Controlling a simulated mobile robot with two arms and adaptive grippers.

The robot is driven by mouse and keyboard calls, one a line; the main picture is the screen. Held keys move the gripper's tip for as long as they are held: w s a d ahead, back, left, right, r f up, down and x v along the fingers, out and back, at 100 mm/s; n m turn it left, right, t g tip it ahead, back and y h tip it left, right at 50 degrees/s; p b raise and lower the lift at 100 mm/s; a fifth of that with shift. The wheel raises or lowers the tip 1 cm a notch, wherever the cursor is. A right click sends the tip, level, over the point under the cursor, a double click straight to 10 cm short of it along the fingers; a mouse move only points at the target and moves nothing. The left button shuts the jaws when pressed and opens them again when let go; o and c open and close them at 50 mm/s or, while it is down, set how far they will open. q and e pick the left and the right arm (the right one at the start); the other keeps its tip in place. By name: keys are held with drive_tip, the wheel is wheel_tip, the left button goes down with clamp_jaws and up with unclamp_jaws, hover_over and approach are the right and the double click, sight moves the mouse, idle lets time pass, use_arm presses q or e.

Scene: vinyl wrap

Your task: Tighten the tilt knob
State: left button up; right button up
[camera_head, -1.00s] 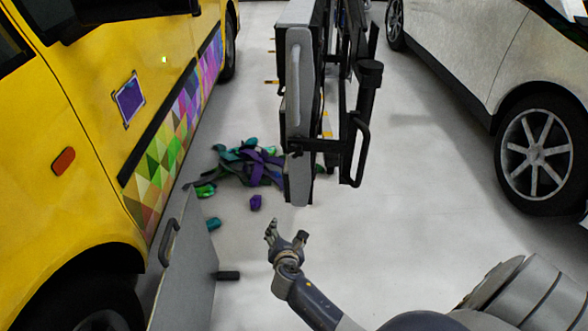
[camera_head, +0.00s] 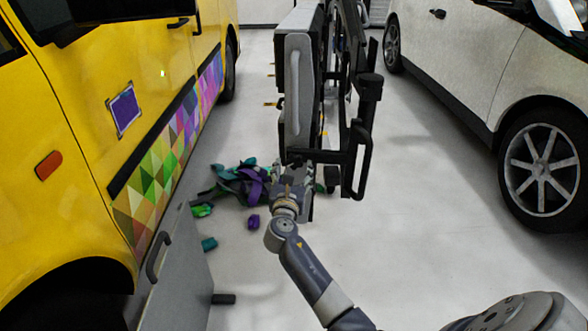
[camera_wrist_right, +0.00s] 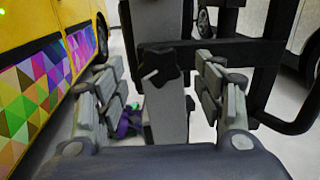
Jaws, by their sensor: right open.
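The tilt knob (camera_wrist_right: 160,66) is a black star-shaped knob on a dark crossbar, in front of a grey upright panel, in the right wrist view. My right gripper (camera_wrist_right: 158,82) is open, with one finger left of the knob and one right of it. Both fingers look apart from the knob. In the head view my right gripper (camera_head: 292,172) is at the lower end of the tall black-and-grey device (camera_head: 298,95). The knob cannot be made out there. My left gripper is not in view.
A yellow van (camera_head: 75,130) with a colourful triangle wrap stands on the left, a white car (camera_head: 470,75) on the right. A grey panel cart (camera_head: 180,270) is at lower left. Vinyl scraps (camera_head: 240,183) lie on the floor. A black handle (camera_head: 360,155) sticks out right of the device.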

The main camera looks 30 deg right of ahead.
sight(295, 160)
drive_tip(key=shift+x, duration=1.35)
drive_tip(key=c, duration=1.1)
